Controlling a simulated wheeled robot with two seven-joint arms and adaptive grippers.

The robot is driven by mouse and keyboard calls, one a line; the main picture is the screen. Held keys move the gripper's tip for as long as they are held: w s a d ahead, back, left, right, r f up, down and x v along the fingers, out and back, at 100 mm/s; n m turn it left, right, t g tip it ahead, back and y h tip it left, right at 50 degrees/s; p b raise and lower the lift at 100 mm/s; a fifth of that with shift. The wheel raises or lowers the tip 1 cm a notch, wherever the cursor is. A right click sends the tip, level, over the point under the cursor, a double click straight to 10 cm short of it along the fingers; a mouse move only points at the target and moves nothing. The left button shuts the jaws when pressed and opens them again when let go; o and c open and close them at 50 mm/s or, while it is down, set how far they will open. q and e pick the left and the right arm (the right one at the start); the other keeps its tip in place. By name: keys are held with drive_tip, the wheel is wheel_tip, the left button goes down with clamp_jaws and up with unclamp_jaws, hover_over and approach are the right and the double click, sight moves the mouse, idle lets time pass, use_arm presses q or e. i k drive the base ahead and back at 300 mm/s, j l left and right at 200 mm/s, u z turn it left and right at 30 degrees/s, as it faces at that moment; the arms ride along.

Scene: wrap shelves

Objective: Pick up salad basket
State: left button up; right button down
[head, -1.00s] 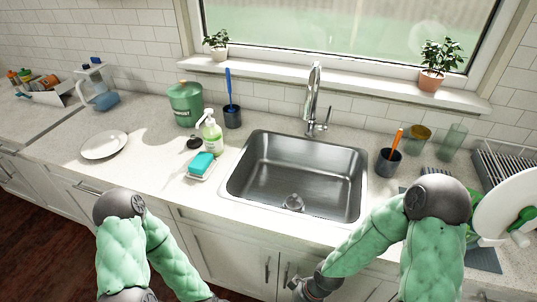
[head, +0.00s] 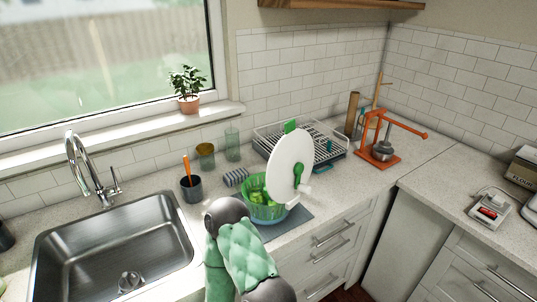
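The green see-through salad basket (head: 262,210) stands on the counter to the right of the sink, with bright green leaves in it. A large round white lid (head: 290,165) with a green handle (head: 298,180) is tilted nearly upright at the basket's right side and hides part of it. Whether the lid touches the basket is not clear. My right arm's padded green and grey links rise in front of the basket and cover its lower left. Neither of my grippers is in view.
A grey mat (head: 285,225) lies under and beside the basket. A dish rack (head: 315,140) stands behind it. A dark cup with an orange brush (head: 191,187) and glasses (head: 205,155) stand left. An orange press (head: 380,150) stands right. The sink (head: 120,245) is at left.

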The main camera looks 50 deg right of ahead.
sight(254, 190)
drive_tip(key=z, duration=1.9)
